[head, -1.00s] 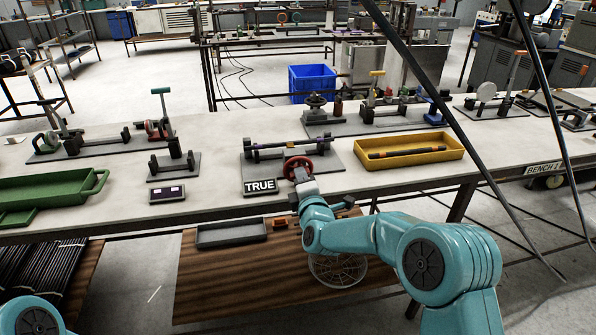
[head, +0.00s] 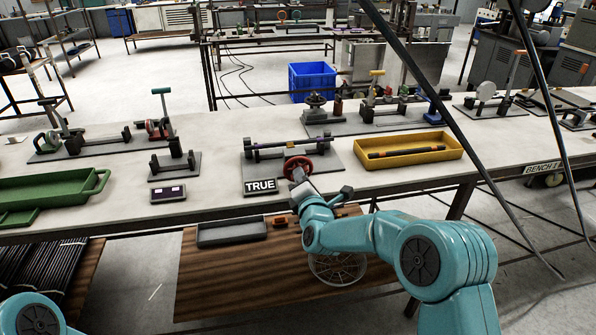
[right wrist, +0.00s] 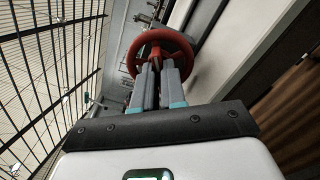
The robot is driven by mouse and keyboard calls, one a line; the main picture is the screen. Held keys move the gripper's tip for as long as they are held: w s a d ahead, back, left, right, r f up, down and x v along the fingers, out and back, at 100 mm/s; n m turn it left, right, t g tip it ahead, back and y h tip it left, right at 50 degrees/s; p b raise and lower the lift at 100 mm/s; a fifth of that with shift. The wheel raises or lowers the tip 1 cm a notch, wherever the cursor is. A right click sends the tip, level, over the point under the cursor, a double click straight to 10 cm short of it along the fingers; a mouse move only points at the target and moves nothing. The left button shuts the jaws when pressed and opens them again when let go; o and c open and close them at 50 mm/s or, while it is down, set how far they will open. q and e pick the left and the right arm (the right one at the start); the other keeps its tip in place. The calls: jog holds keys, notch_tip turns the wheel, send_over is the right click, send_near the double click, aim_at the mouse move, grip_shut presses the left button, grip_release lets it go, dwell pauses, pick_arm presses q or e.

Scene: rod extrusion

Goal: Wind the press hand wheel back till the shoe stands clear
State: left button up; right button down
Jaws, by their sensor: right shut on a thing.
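The press (head: 335,164) stands on the bench with a rod lying across its supports, beside the TRUE sign (head: 261,186). Its red hand wheel (head: 312,164) is at the front edge; it also shows in the right wrist view (right wrist: 186,47). My right gripper (head: 298,176) is at the wheel. In the right wrist view its two fingers (right wrist: 156,72) are closed together on the wheel's lower part. The shoe is too small to make out, so I cannot tell whether it touches the rod. My left gripper is out of view.
A yellow tray (head: 452,147) with dark rods lies right of the press. A green tray (head: 82,174) and a small display box (head: 168,194) are to the left. A grey tray (head: 203,236) sits on the lower wooden shelf.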

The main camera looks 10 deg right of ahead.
jog(key=shift+n, duration=0.8)
jog(key=shift+n+p, duration=0.35)
jog(key=shift+n, duration=0.65)
jog(key=shift+r+n+p, duration=0.15)
jog(key=shift+n+p, duration=0.25)
jog(key=shift+n, duration=0.2)
jog(key=p, duration=0.3)
jog(key=shift+n, duration=0.3)
jog(key=shift+p, duration=0.35)
